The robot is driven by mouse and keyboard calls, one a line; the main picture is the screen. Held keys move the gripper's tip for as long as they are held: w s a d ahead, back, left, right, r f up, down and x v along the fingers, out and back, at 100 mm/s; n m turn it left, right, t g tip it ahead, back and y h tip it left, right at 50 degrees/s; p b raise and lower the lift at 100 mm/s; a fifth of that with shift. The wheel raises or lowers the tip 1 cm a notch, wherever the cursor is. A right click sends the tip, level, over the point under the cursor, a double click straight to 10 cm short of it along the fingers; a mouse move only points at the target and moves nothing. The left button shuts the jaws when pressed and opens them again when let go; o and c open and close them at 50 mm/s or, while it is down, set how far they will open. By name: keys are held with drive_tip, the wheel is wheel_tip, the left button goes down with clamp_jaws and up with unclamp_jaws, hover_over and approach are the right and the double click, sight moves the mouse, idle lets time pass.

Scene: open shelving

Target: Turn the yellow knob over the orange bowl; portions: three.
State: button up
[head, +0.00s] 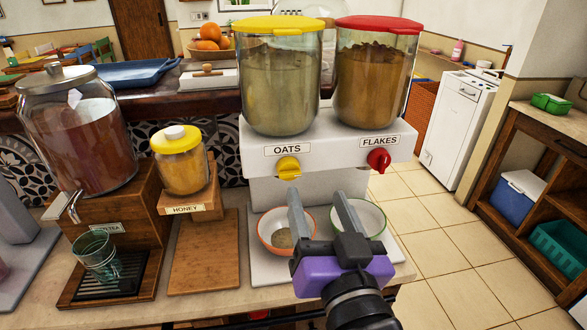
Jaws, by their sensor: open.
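The yellow knob (288,168) is on the front of the white dispenser (330,145), under the OATS label and the yellow-lidded oats container (281,85). The orange-rimmed bowl (266,233) stands below it on a pale base, with a small heap of greyish-tan food inside. My gripper (318,200) is open and empty, in front of the dispenser and to the lower right of the yellow knob. Its fingers appear apart from the knob. They partly hide the right side of the orange-rimmed bowl and part of the green-rimmed bowl (376,222).
A red knob (379,160) labelled FLAKES sits right of the yellow one, under a red-lidded container (372,75). To the left are a honey jar (181,165) on a wooden stand, a tea dispenser (82,140) and a glass (95,254). Open floor lies at right.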

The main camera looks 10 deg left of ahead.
sight(292, 176)
drive_tip(key=shift+w+a+f+n+g+y+p, duration=0.1)
drive_tip(key=shift+w+a+n+g+y+p, duration=0.2)
drive_tip(key=shift+w+a+n, duration=1.5)
drive_tip(key=shift+w+d+n+g+y+p, duration=0.25)
drive_tip(key=shift+w+d+n+y+p, duration=0.15)
drive_tip(key=shift+n, duration=3)
drive_tip(key=shift+w+a+f+n+g+y+p, duration=0.1)
drive_tip(key=shift+w+a+n+g+y+p, duration=0.2)
drive_tip(key=shift+w+a+n, duration=1.5)
drive_tip(key=shift+s+d+n, duration=0.75)
drive_tip(key=shift+d+n, duration=0.05)
drive_tip(key=shift+d, duration=0.2)
clamp_jaws()
